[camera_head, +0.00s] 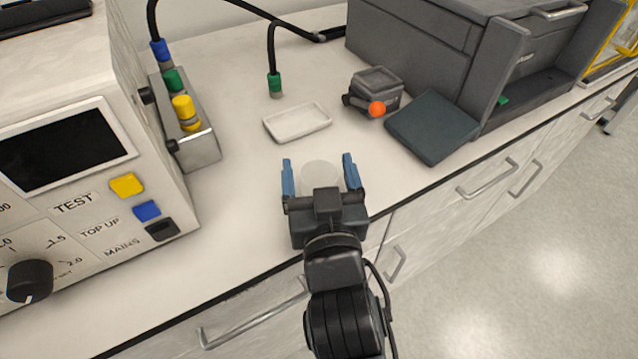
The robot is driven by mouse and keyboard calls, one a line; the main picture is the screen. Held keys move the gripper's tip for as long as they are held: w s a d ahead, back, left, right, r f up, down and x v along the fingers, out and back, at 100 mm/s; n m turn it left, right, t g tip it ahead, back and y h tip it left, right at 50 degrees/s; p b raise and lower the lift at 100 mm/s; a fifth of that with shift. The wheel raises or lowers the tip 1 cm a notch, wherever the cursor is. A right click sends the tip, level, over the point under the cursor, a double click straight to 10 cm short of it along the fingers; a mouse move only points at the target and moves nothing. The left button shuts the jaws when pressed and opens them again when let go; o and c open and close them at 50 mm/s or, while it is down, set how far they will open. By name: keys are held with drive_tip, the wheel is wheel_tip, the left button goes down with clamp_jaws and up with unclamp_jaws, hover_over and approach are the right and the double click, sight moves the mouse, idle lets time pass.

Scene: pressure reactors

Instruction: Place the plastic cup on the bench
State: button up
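The plastic cup (320,175) is a small, whitish, translucent round shape. It shows between the two blue fingers of my gripper (320,171), near the front edge of the bench (238,187). The fingers are spread wide, and a narrow strip of bench seems to show between the cup and each finger. The gripper's body hides the near, lower part of the cup. I cannot tell for sure whether the cup's base touches the bench top.
A shallow white tray (297,123) lies beyond my gripper. A small grey device with an orange knob (377,108) and a dark flat slab (432,127) lie to the right. A control unit (160,205) stands left. A hose (272,55) hangs behind the tray.

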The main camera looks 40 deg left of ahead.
drive_tip(key=c, duration=1)
drive_tip(key=shift+r, duration=0.2)
drive_tip(key=d+r+p, duration=0.1)
drive_tip(key=d+r, duration=1)
drive_tip(key=d, duration=0.1)
drive_tip(key=w+d+f+m+t+h, duration=0.25)
drive_tip(key=w+d+f, duration=0.25)
drive_tip(key=d+f, duration=0.25)
drive_tip(key=w+d+f+m+t+h, duration=0.1)
drive_tip(key=w+d+f+m+h, duration=0.1)
drive_tip(key=w+d+f+h, duration=0.45)
drive_tip(key=s+d+f+m+h, duration=0.1)
drive_tip(key=s+d+f, duration=0.1)
drive_tip(key=d+f, duration=0.3)
drive_tip(key=s+d+f+m+t+h, duration=0.1)
drive_tip(key=s+d+f+m, duration=0.1)
drive_tip(key=d+f, duration=0.4)
drive_tip(key=s+d+f+m+h, duration=0.1)
drive_tip(key=s+d+f, duration=0.1)
drive_tip(key=d+f, duration=0.4)
wheel_tip(320, 180, down, 3)
drive_tip(key=shift+s+r+m+t+h, duration=0.1)
drive_tip(key=shift+r+m+t+h, duration=0.15)
drive_tip(key=shift+t+h, duration=0.15)
